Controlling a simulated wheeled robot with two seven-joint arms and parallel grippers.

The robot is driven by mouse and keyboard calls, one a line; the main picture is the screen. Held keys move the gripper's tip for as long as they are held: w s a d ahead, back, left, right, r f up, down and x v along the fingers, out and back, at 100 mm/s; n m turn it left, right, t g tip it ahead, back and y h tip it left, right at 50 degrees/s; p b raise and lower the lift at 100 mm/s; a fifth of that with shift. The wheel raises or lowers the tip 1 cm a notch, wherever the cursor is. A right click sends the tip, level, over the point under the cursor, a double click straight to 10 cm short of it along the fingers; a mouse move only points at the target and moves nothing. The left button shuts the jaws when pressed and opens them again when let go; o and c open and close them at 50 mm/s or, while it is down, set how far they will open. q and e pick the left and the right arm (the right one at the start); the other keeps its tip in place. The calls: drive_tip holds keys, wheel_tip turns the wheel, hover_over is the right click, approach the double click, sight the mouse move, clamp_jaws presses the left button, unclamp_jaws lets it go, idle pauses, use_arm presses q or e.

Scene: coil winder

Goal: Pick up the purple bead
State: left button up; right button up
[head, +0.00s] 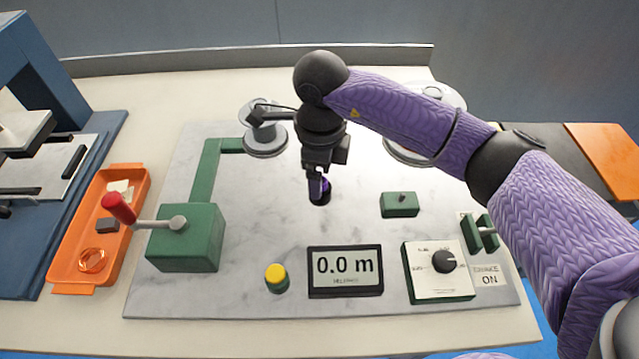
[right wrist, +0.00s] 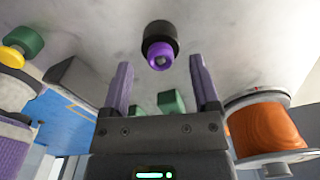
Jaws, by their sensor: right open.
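The purple bead (head: 326,185) is at the middle of the grey marbled board, partly hidden by my right gripper (head: 318,187). In the right wrist view the purple bead (right wrist: 159,55) shows a pale centre and sits against a round black piece (right wrist: 158,35). My right gripper (right wrist: 161,63) is open, its two purple fingers apart on either side of the bead's line. The bead lies just beyond the fingertips, with gaps to both. I cannot tell its exact distance from them. My left gripper is not in view.
A green crank box (head: 185,238) with red handle stands left, beside an orange tray (head: 70,272). A meter display (head: 345,285), yellow button (head: 276,278) and dial panel (head: 437,285) line the front. A grey spool (head: 264,140) stands behind; an orange-wound spool (right wrist: 265,128) shows in the wrist view.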

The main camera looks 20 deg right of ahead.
drive_tip(key=shift+f, duration=0.8)
drive_tip(key=shift+r, duration=0.1)
clamp_jaws()
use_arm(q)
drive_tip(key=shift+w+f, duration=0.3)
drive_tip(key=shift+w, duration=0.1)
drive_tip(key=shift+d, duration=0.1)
use_arm(e)
drive_tip(key=shift+r, duration=0.1)
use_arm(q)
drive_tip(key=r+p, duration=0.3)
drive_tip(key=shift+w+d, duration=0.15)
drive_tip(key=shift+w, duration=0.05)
use_arm(e)
wheel_tip(320, 180, up, 10)
